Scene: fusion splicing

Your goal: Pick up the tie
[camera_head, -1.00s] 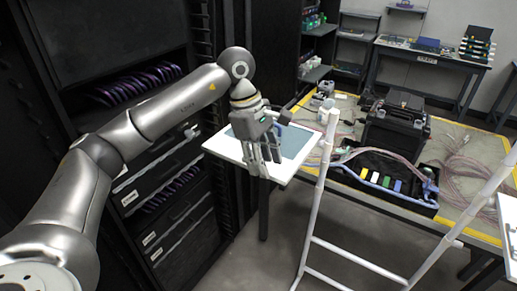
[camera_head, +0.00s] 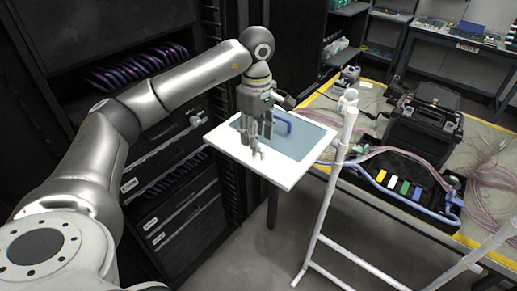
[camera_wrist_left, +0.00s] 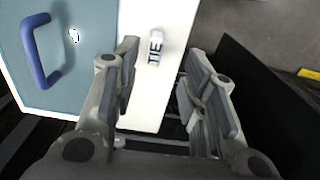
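My left gripper (camera_head: 258,141) is over the board (camera_head: 284,179) in the head view. In the left wrist view its fingers (camera_wrist_left: 160,92) are spread apart with nothing between them. In the head view a small pale piece (camera_head: 260,154) shows by the fingertips, too small to read. My right gripper is not in view.
A blue handle (camera_wrist_left: 36,50) stands on the board's blue-grey panel. A white tubular frame (camera_head: 322,200) stands right of the board. Behind it a table holds a black case (camera_head: 422,125) and loose cables (camera_head: 490,190). A dark rack (camera_head: 100,30) stands left.

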